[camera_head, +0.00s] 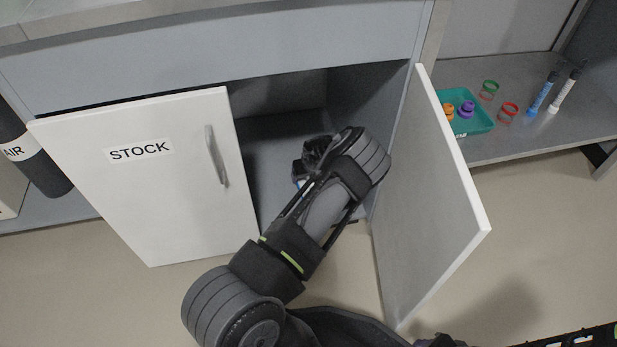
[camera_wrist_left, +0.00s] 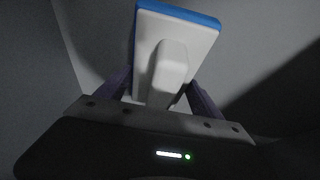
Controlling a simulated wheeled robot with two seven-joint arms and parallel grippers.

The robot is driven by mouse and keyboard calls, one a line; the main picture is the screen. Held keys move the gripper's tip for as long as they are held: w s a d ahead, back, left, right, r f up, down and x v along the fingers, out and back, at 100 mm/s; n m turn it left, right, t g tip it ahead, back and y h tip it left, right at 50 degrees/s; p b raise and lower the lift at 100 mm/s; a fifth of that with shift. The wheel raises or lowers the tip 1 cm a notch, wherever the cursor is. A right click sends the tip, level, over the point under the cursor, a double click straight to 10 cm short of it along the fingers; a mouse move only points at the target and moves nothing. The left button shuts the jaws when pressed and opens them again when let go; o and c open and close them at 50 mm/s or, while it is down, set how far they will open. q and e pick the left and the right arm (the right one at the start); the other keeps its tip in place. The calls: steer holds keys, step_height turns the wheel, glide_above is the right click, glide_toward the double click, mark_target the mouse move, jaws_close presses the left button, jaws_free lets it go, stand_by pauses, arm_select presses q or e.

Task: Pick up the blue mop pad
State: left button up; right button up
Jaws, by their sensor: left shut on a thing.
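The mop pad (camera_wrist_left: 178,42) fills the upper middle of the left wrist view. It has a pale grey-white back, a blue edge along the top and left, and a raised grey block on its back. My left gripper (camera_wrist_left: 161,82) is shut on this block, one finger at each side. In the head view my left gripper (camera_head: 313,156) is inside the open cabinet, and only a sliver of blue shows beside it; the rest of the pad is hidden.
My left arm reaches between the white STOCK door (camera_head: 120,195) on the left and an open door (camera_head: 432,200) on the right. A teal tray (camera_head: 482,122) with coloured pieces, two rings and two pen-like items stand on the right shelf. A dark AIR cylinder (camera_head: 38,165) stands far left.

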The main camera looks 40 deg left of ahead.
arm_select(q)
step_height(320, 180, up, 9)
steer(key=p, duration=0.3)
steer(key=shift+f, duration=0.2)
steer(key=o, duration=0.8)
steer(key=c, duration=0.5)
steer(key=shift+d+f, duration=0.1)
steer(key=shift+c, duration=0.4)
